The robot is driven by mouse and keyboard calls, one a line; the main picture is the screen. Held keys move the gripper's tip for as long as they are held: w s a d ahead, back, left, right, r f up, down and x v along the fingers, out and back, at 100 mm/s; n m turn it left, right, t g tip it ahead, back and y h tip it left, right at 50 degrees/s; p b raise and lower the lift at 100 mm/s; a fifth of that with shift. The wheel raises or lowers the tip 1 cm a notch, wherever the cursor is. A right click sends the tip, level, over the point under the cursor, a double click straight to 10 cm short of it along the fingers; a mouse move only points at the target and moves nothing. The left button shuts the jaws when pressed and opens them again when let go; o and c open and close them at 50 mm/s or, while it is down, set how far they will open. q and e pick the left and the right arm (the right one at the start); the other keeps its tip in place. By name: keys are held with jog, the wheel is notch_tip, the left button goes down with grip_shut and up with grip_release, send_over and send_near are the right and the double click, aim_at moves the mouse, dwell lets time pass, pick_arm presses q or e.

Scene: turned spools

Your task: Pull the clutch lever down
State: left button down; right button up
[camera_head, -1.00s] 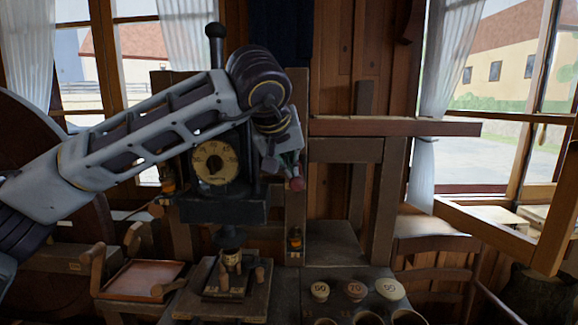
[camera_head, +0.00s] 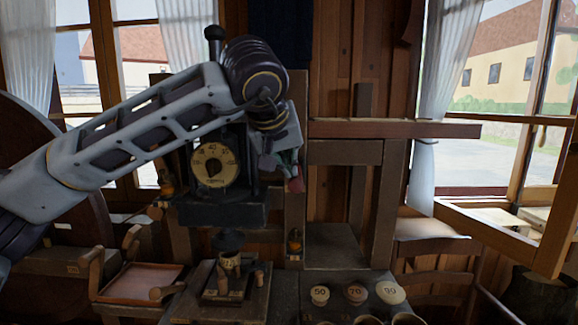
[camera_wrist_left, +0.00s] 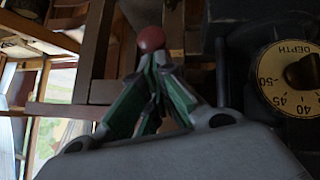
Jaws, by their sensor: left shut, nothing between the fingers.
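The clutch lever shows as a red ball knob (camera_head: 296,184) to the right of the dark machine head (camera_head: 222,214) and its yellow depth dial (camera_head: 214,165). In the left wrist view the red knob (camera_wrist_left: 150,38) stands just beyond the fingertips, and its shaft is hidden. My left gripper (camera_head: 289,167) is at the knob, seen partly behind its own wrist. In the left wrist view its green-lined fingers (camera_wrist_left: 156,62) come together at the tips with nothing between them. The tips look close to the knob; I cannot tell whether they touch. My right gripper is not in view.
Below the machine head is a work block with a small spool (camera_head: 229,262). A brown tray (camera_head: 145,281) stands to the left. Round numbered tokens (camera_head: 355,293) lie front right. A wooden shelf (camera_head: 395,129) juts out to the right of my gripper.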

pick_arm(q)
jog(key=v, duration=1)
jog(key=shift+s+a, duration=0.1)
